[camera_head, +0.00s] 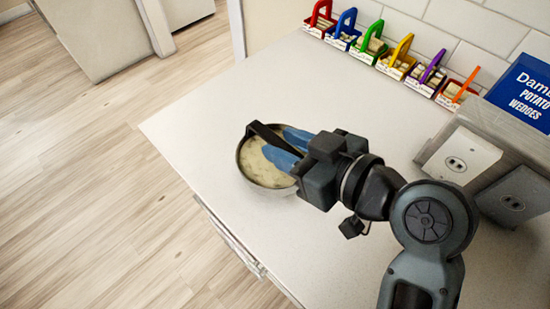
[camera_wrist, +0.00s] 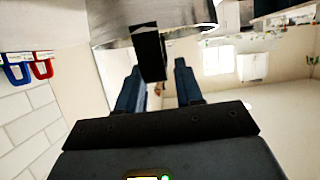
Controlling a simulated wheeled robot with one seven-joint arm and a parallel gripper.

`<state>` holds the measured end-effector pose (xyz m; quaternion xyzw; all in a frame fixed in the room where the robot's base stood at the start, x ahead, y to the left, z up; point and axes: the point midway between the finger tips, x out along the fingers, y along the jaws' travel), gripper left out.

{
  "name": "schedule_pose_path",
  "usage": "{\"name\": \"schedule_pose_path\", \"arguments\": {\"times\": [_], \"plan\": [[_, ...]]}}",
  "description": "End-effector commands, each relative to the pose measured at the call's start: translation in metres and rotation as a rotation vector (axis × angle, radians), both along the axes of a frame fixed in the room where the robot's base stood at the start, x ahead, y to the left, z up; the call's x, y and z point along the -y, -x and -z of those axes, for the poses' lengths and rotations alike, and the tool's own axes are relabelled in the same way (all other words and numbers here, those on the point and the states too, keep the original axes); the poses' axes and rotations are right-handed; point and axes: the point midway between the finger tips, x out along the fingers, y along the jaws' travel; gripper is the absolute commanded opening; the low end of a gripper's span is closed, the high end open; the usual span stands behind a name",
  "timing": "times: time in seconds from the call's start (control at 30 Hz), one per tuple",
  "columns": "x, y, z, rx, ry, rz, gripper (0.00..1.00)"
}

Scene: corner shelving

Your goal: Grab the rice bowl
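The rice bowl (camera_head: 243,165) is a round metallic bowl with pale, lumpy contents, on the white counter near its left edge. A black handle-like bar (camera_head: 266,135) runs from its far rim toward my gripper. My gripper (camera_head: 276,145) has blue fingers, spread apart, reaching over the bowl's right side. In the wrist view the bowl's shiny side (camera_wrist: 110,32) is at the top. The black bar (camera_wrist: 149,55) hangs in the space between the fingertips (camera_wrist: 157,68), with gaps visible on both sides. The gripper hides part of the bowl in the head view.
Several small colored-handled baskets (camera_head: 367,48) line the tiled wall at the back of the counter (camera_head: 235,100). A blue potato wedges box (camera_head: 522,92) stands behind wall-outlet plates (camera_head: 461,156) at right. The counter behind the bowl is clear.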

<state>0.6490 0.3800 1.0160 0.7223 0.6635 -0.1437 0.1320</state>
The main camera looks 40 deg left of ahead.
Motion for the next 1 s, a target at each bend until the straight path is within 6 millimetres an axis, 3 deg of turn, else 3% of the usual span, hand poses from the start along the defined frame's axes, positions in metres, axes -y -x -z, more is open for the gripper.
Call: {"name": "schedule_pose_path", "arguments": {"times": [0.37, 1.0], "plan": [[0.0002, 0.0000, -0.0002, 0.000, 0.000, 0.000, 0.00], [0.0003, -0.0001, -0.0002, 0.000, 0.000, 0.000, 0.00]]}}
